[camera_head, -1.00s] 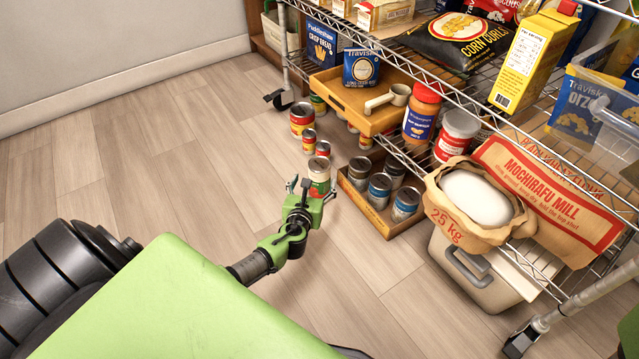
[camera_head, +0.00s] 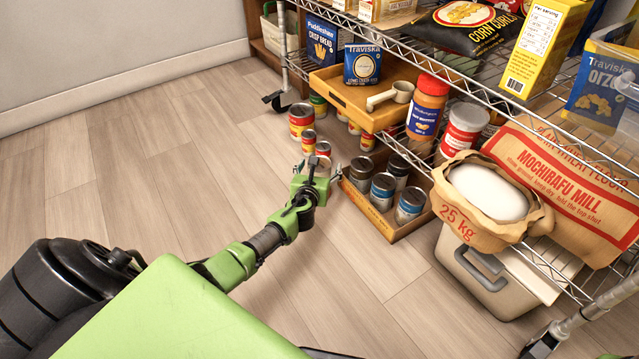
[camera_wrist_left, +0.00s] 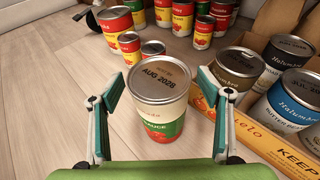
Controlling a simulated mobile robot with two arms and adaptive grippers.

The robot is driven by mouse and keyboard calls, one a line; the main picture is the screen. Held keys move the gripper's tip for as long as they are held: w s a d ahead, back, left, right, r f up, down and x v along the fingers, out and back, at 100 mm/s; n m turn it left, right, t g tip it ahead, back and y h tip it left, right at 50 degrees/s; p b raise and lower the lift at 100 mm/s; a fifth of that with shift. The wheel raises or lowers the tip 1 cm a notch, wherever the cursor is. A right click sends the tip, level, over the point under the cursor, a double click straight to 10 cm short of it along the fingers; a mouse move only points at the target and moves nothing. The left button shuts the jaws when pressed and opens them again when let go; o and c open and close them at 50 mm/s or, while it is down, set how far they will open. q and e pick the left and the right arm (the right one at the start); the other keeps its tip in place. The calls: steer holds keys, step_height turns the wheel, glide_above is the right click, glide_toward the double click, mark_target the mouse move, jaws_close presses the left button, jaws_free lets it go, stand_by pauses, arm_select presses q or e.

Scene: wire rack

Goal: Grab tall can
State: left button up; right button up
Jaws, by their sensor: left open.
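A can (camera_wrist_left: 162,100) with a silver lid stamped AUG 2028 and a cream, red and green label stands upright on the floor. In the left wrist view it is between the two fingers of my left gripper (camera_wrist_left: 157,84), with visible gaps at the sides. In the head view, my left gripper (camera_head: 318,168) is low over the floor in front of the rack and hides most of this can. The left gripper is open and not closed on anything. My right gripper is out of view.
A cardboard tray (camera_head: 374,215) with several cans stands close at the right of the gripper. Several red and yellow cans (camera_head: 301,120) stand behind. The wire rack's shelf with a wooden tray (camera_head: 345,99) overhangs there. The floor (camera_head: 130,190) at left is clear.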

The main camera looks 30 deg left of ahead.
arm_select(q)
steer(key=c, duration=1.8)
steer(key=shift+r, duration=0.15)
jaws_close()
steer(key=shift+r, duration=0.15)
